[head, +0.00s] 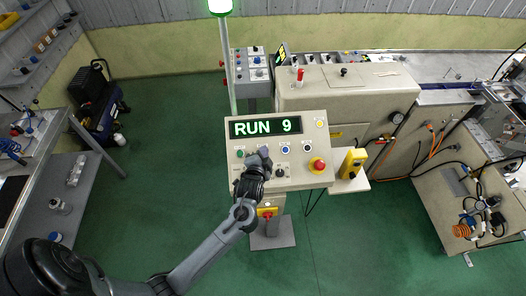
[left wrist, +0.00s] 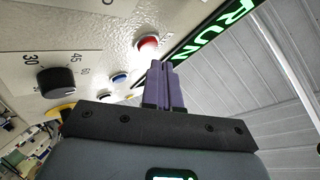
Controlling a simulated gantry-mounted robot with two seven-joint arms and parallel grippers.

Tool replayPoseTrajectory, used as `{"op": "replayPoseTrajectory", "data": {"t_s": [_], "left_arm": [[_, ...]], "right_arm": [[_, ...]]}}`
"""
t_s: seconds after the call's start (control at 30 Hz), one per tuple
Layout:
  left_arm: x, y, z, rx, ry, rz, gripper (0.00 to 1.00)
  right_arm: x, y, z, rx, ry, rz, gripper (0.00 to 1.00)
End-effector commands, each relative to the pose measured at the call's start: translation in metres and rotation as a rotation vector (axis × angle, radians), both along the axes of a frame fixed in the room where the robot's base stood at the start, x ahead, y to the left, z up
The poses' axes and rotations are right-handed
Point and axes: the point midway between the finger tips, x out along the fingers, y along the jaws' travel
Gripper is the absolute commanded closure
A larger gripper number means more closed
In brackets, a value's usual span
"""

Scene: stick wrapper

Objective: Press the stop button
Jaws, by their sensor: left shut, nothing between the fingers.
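The control panel (head: 305,178) carries a lit display (head: 265,127) reading "RUN 9". A small red button (left wrist: 148,43), likely the stop button, shows in the left wrist view just beyond my fingertips. In the head view my gripper hides that spot. My left gripper (head: 263,153) is over the panel's button row, its purple fingers (left wrist: 160,65) shut and empty. The tips look close to the red button, with a small gap in the picture; I cannot tell the depth. My right gripper is not in view.
A green button (head: 240,153) is left of my gripper; a blue button (head: 285,149) and a white button (head: 307,147) are right. A red mushroom button (head: 318,165) is lower right. A black knob (left wrist: 57,80) is near my wrist. Green floor surrounds the panel stand.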

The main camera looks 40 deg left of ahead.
Motion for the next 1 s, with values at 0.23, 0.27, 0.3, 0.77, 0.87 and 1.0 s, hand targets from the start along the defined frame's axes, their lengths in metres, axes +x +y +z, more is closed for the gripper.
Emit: {"op": "replayPoseTrajectory", "data": {"t_s": [0.23,0.27,0.3,0.77,0.87,1.0], "left_arm": [[0.0,0.0,0.0,0.0,0.0,0.0,1.0],[0.0001,0.0,0.0,0.0,0.0,0.0,1.0],[0.0001,0.0001,-0.0004,0.0,0.0,0.0,1.0],[0.0029,0.003,-0.0075,0.0,0.0,0.0,1.0],[0.0029,0.003,-0.0075,0.0,0.0,0.0,1.0],[0.0028,0.0031,-0.0076,0.0,0.0,0.0,1.0]], "right_arm": [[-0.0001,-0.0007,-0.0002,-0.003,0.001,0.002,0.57],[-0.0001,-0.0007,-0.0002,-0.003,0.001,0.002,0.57],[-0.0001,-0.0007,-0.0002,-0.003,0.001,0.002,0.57],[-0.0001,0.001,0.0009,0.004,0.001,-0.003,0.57],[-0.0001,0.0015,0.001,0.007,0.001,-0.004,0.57],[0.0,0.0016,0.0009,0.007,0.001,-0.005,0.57]]}}
